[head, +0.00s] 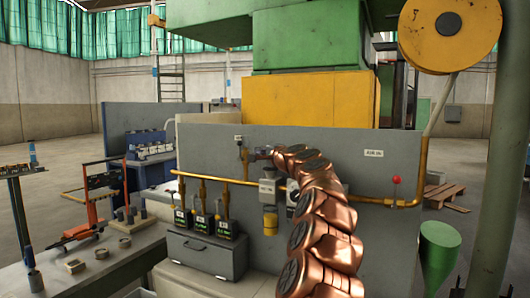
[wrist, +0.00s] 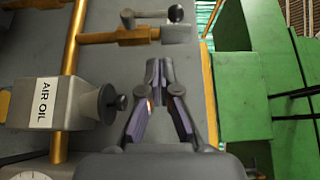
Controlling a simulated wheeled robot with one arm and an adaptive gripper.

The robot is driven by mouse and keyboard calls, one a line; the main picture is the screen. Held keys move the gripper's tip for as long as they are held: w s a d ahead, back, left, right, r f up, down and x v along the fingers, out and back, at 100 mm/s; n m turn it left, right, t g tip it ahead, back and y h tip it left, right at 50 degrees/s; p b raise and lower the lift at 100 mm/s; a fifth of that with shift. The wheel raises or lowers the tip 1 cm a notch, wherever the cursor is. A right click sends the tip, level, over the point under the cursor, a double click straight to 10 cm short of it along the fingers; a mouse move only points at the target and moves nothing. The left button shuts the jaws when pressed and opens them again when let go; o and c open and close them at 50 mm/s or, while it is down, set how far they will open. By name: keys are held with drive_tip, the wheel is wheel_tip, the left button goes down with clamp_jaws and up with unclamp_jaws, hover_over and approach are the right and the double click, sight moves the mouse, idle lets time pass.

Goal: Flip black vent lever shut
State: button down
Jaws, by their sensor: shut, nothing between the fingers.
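In the wrist view, a small lever with a grey bar and a dark round knob (wrist: 175,13) sits at the top, on a brass pipe fitting (wrist: 130,36). It appears to be the vent lever; its colour reads dark grey rather than clearly black. My gripper (wrist: 156,66) is shut and empty, its fingertips just short of the fitting's grey end and apart from the lever in the picture. Depth between them is hard to tell. In the head view, my gripper (head: 257,154) is small, near a brass branch pipe (head: 243,156) on the grey panel. The lever is too small to make out there.
A box labelled AIR OIL (wrist: 42,102) with a dark knob lies left of my gripper in the wrist view. A brass pipe (head: 225,181) crosses the grey panel. A red-knobbed lever (head: 397,181) stands at the right.

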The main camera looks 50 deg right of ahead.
sight(240, 151)
drive_tip(key=shift+w+a+p, duration=0.2)
drive_tip(key=shift+w, duration=0.75)
drive_tip(key=shift+w+a+p, duration=0.2)
drive_tip(key=shift+w+p, duration=0.05)
drive_tip(key=shift+w, duration=0.75)
drive_tip(key=shift+w+a+p, duration=0.2)
drive_tip(key=shift+w, duration=0.75)
drive_tip(key=shift+w+r+p, duration=0.1)
drive_tip(key=shift+r+p, duration=0.15)
drive_tip(key=shift+p, duration=0.35)
drive_tip(key=shift+f, duration=0.1)
